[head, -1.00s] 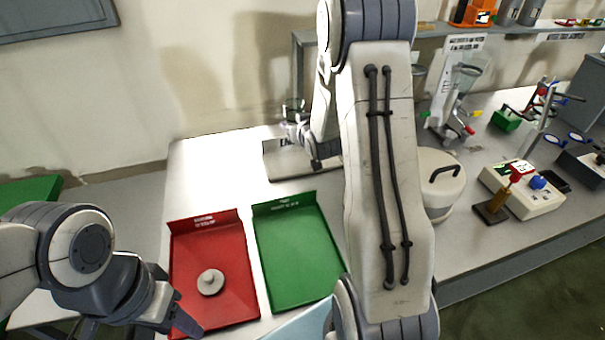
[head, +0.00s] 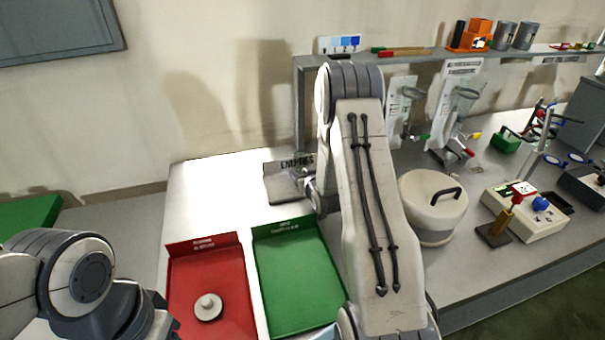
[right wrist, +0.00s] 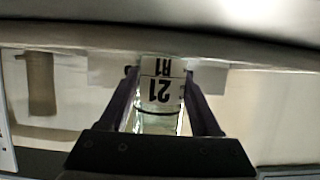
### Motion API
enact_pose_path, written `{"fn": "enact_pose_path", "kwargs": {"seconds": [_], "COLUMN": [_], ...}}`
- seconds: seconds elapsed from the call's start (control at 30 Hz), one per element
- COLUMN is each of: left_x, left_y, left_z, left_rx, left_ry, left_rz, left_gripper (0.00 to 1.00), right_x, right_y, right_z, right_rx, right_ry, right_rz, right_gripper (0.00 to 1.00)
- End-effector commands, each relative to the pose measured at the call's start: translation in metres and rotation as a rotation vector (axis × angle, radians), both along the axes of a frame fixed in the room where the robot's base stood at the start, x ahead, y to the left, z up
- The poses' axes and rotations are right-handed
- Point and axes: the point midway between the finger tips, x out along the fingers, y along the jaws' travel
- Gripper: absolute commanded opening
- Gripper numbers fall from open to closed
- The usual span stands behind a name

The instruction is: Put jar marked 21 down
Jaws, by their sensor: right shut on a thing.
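The jar marked 21 (right wrist: 160,90) is a clear glass jar with a white label, seen upside down between the fingers in the right wrist view. My right gripper (right wrist: 160,105) is shut on it. In the head view my right gripper (head: 309,189) is mostly hidden behind my arm, at the grey tray labelled "EMPTIES" (head: 285,167) at the back of the table. I cannot tell whether the jar touches the tray. My left gripper (head: 165,326) is partly cut off at the bottom left, by the red tray, and its jaws are unclear.
The red tray (head: 205,268) holds a pale round knobbed piece (head: 208,307). The green tray (head: 293,275) looks empty. A lidded cream pot (head: 432,205) stands right of my right arm. A shelf (head: 420,58) runs along the back. White table left of the grey tray is clear.

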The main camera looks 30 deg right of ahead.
Motion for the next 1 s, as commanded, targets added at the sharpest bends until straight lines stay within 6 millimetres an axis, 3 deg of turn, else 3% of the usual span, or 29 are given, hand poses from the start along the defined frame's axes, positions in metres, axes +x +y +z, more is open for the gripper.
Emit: {"fn": "enact_pose_path", "kwargs": {"seconds": [0.23,0.27,0.3,0.33,0.73,1.0], "left_x": [0.000,0.000,0.000,0.000,0.000,0.000], "left_y": [0.000,0.000,0.000,0.000,0.000,0.000], "left_z": [-0.006,-0.004,-0.003,-0.003,0.003,-0.009], "left_rx": [0.000,0.000,0.000,0.000,0.000,0.000], "left_ry": [0.000,0.000,0.000,0.000,0.000,0.000], "left_rz": [0.000,0.000,0.000,0.000,0.000,0.000], "left_gripper": [0.50,0.50,0.50,0.50,0.50,0.50], "right_x": [0.000,0.000,0.000,0.000,-0.001,-0.045], "right_y": [0.000,0.000,0.000,0.000,0.000,0.010], "right_z": [-0.005,-0.003,-0.003,-0.003,0.003,0.019], "right_rx": [0.000,0.001,0.001,0.001,0.001,0.001], "right_ry": [-0.001,0.000,0.000,0.000,0.000,0.000], "right_rz": [0.000,0.000,0.000,0.000,-0.001,-0.004], "right_gripper": [0.00,0.76,0.91,0.94,0.94,0.94]}}
